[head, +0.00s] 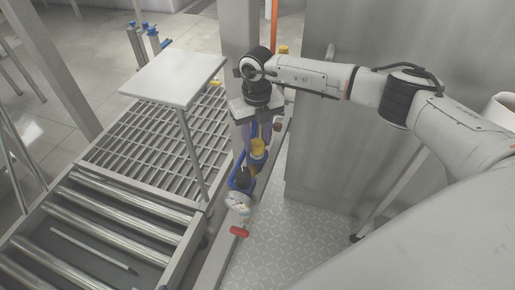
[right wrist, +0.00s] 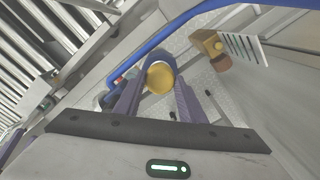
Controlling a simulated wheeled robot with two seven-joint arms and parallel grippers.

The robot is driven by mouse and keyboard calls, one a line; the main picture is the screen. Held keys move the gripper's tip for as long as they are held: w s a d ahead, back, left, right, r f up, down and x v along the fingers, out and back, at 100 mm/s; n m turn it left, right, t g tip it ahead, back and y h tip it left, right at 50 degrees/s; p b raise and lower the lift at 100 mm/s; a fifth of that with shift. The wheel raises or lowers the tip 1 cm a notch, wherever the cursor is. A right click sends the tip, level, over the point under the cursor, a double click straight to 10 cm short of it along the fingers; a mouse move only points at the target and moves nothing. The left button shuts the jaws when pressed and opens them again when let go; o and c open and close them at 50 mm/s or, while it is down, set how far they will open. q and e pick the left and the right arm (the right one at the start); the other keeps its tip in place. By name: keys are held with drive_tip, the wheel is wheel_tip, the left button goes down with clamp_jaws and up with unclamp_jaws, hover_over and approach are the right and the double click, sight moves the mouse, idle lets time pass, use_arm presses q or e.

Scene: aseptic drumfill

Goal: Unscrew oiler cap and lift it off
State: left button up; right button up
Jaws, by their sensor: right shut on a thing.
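The oiler cap is a round yellow-gold piece (right wrist: 160,78) between the two purple-grey fingers of my right gripper (right wrist: 161,84) in the right wrist view. The gripper is shut on it. In the head view my right gripper (head: 256,136) points down over the air line unit, and yellow (head: 258,147) shows at its fingertips. Blue parts of the unit (head: 241,180) show below and beside it. Whether the cap still touches the oiler bowl beneath cannot be told. My left gripper is not in view.
A round gauge (head: 238,201) and a red handle (head: 239,231) sit in front of the unit. A roller conveyor (head: 110,215) and a small raised table (head: 175,78) stand to the left. A tall grey cabinet (head: 335,140) stands close on the right. A brass fitting (right wrist: 208,42) is near the gripper.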

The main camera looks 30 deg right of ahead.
sight(257, 143)
drive_tip(key=shift+r+p, duration=1.5)
drive_tip(key=shift+r, duration=0.45)
drive_tip(key=shift+f, duration=0.1)
